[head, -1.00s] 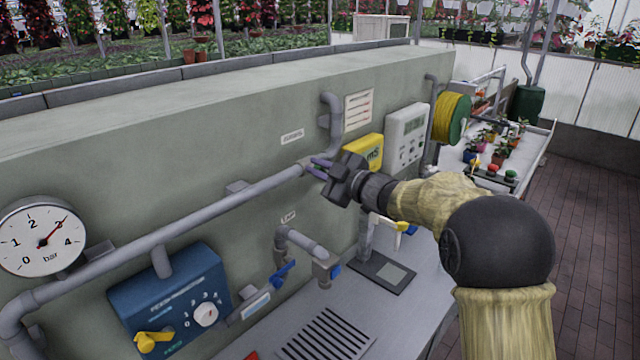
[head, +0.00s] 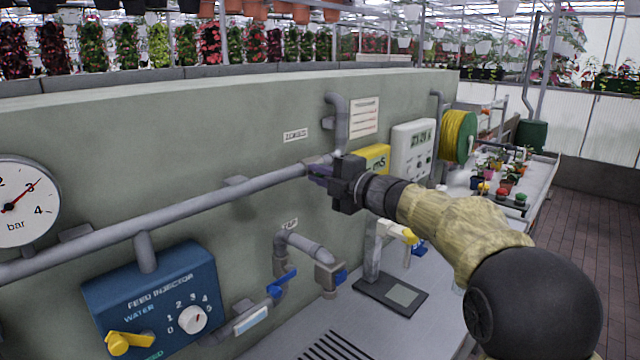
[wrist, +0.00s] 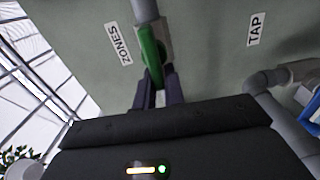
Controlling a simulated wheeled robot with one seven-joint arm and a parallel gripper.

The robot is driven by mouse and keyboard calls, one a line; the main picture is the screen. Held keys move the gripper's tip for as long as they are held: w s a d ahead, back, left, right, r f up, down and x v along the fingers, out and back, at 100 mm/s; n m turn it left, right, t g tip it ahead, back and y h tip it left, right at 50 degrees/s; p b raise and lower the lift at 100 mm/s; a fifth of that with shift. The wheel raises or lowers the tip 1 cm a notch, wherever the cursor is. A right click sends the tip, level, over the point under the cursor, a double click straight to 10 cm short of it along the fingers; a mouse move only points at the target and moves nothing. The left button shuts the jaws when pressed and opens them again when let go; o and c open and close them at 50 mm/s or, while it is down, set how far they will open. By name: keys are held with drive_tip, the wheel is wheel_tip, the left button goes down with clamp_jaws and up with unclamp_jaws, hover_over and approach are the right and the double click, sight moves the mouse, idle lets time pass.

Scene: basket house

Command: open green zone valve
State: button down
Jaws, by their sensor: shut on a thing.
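The green zone valve handle (wrist: 151,50) shows in the wrist view as a curved green lever on a grey pipe fitting, beside the ZONES label (wrist: 118,44). My gripper (wrist: 158,88) is shut on the green handle, with dark fingers on either side of its near end. In the head view my gripper (head: 320,174) is at the right end of the long grey pipe (head: 200,218), below the upright pipe bend. There the green handle is hidden by my gripper.
A blue feed injector box (head: 160,295) with a yellow lever is at lower left. A tap pipe with a blue lever (head: 282,284) is below my gripper. A yellow meter (head: 375,158) and a white control box (head: 412,148) are close on the right.

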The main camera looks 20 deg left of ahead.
drive_tip(key=shift+f, duration=0.2)
drive_tip(key=shift+n, duration=0.3)
drive_tip(key=c, duration=1.5)
unclamp_jaws()
drive_tip(key=b+v, duration=0.4)
drive_tip(key=v, duration=1.3)
drive_tip(key=shift+s+d, duration=0.15)
drive_tip(key=shift+d, duration=0.05)
